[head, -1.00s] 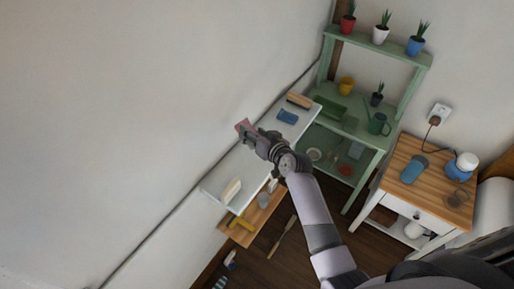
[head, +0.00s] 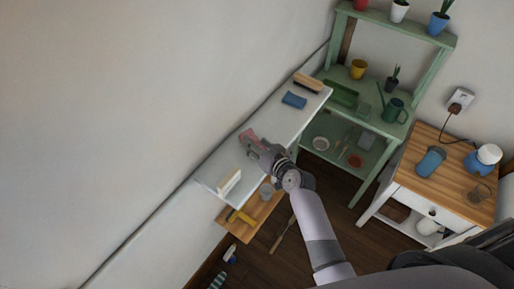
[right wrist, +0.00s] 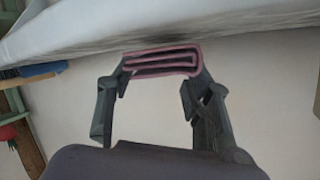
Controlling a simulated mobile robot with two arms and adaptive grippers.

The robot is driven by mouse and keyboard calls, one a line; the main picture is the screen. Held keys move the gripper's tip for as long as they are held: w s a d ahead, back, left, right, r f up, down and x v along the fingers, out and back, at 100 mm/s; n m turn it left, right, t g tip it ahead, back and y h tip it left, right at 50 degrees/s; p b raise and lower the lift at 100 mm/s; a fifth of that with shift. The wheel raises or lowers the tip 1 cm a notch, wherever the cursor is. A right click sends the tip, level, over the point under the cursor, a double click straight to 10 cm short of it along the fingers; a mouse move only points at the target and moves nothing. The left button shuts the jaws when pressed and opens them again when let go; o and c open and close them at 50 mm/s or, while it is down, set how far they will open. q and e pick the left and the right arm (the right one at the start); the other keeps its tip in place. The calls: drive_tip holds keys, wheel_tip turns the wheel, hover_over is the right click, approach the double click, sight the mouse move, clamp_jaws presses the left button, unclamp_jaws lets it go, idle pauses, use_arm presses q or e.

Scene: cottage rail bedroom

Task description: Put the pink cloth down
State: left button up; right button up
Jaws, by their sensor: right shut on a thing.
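The pink cloth (head: 248,135) is a small folded bundle at the tips of my right gripper (head: 254,146), over the white shelf (head: 222,165) against the wall. In the right wrist view the folded cloth (right wrist: 160,62) shows its layers, and the two fingers of the right gripper (right wrist: 158,72) are shut on it from both sides. A dark shadow lies on the white surface beside the cloth; I cannot tell whether they touch. My left gripper is not in view.
A blue cloth (head: 294,99) and a brush (head: 308,82) lie at the shelf's far end, and a pale upright block (head: 229,182) stands at its near end. A lower wooden shelf (head: 262,208) holds a yellow-handled tool (head: 240,217). A green plant stand (head: 372,122) is at the right.

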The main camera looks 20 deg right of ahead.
drive_tip(key=shift+w+f, duration=0.15)
drive_tip(key=shift+f, duration=0.2)
drive_tip(key=o, duration=0.7)
drive_tip(key=shift+c, duration=0.2)
drive_tip(key=o, duration=0.3)
drive_tip(key=shift+r, duration=0.1)
drive_tip(key=shift+o, duration=0.6)
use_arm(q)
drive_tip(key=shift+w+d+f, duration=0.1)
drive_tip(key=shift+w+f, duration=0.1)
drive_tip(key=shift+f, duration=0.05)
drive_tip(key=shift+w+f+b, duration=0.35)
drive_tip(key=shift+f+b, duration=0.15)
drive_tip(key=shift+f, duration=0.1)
use_arm(e)
drive_tip(key=v, duration=1.2)
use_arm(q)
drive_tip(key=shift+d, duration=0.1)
